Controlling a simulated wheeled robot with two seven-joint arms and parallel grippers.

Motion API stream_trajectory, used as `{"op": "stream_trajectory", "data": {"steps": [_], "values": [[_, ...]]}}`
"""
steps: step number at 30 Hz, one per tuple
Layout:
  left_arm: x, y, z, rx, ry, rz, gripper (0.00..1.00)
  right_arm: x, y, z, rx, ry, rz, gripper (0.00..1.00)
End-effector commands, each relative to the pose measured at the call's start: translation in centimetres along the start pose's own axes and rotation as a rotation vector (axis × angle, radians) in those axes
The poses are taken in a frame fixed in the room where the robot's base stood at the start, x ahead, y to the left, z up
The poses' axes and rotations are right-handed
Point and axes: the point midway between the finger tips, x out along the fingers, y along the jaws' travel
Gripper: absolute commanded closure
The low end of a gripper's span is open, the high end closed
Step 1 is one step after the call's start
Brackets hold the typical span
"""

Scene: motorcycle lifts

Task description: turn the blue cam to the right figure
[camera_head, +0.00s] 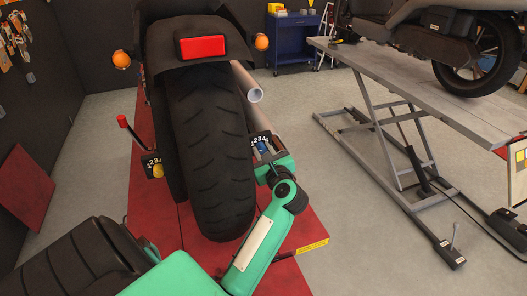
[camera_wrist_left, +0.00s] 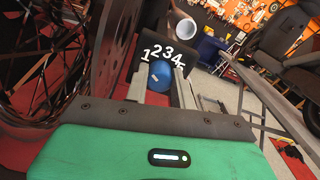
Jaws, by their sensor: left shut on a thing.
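The blue cam (camera_head: 261,147) sits on a dark plate with white figures (camera_head: 258,139), to the right of the rear tyre. In the left wrist view the blue cam (camera_wrist_left: 160,75) is a round knob with a small pale mark, below the figures 1 to 5 (camera_wrist_left: 163,53). My left gripper (camera_head: 268,160) reaches it from the near side. In the wrist view its two fingers (camera_wrist_left: 160,88) stand on either side of the cam, shut on it. Which figure the cam points to is not clear. My right gripper is not in view.
The motorcycle's rear tyre (camera_head: 208,150) stands close left of my left gripper, with the exhaust pipe (camera_head: 247,82) above. A yellow cam (camera_head: 158,171) on another figure plate and a red-tipped lever (camera_head: 123,121) are left of the tyre. A grey lift (camera_head: 420,85) stands at right; floor between is clear.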

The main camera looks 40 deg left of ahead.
Motion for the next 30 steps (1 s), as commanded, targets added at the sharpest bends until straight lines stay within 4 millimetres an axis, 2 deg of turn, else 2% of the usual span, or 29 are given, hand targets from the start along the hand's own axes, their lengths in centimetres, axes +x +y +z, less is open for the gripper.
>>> {"op": "stream_trajectory", "data": {"steps": [7,18,30], "values": [[0.0,0.0,0.1,0.14,0.002,0.001,0.97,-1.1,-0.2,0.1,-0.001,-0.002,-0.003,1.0],[0.0,-0.1,0.2,0.379,0.002,0.001,0.97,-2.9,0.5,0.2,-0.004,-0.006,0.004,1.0],[0.1,-0.1,0.0,0.483,0.0,0.001,0.97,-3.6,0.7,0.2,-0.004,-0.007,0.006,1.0]]}}
